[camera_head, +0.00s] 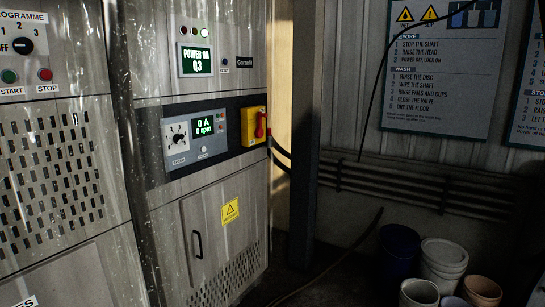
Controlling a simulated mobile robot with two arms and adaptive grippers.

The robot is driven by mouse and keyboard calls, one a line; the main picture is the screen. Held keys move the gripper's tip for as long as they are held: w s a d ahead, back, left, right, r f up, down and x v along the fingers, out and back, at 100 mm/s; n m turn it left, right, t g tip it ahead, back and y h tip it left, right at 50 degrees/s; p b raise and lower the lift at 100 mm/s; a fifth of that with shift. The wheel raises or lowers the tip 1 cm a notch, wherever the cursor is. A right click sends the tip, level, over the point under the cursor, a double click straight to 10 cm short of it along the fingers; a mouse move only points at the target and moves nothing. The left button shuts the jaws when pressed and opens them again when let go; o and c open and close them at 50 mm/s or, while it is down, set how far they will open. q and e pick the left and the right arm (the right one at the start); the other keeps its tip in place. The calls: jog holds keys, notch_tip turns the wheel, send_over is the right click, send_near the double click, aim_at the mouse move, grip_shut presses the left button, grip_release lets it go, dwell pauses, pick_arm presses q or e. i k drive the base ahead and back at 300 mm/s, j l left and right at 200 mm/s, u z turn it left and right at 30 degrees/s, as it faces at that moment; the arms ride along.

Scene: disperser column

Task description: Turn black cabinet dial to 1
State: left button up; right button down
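A round black dial (22,46) is on the left cabinet's panel at the upper left of the head view. OFF is printed to its left, and 1, 2 and 3 are printed above it, under a partly cut-off "PROGRAMME" label. The dial seems to point left towards OFF, but its mark is too small to be sure. A second, smaller black dial (178,138) sits on a grey panel of the cabinet to the right, beside a display reading 0 A, 0 rpm. Its pointer setting is hard to read. Neither gripper is in view.
Green START (9,76) and red STOP (46,74) buttons sit below the left dial. A yellow box with a red switch handle (261,125) is at the right cabinet's edge. Several buckets (443,260) stand at lower right. A dark cable (350,246) hangs down to the floor.

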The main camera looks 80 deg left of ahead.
aim_at(23, 45)
jog(key=u, duration=4.45)
jog(key=i+l+u, duration=0.2)
jog(key=u, duration=0.25)
jog(key=i+l+u, duration=0.15)
jog(key=l+u, duration=0.35)
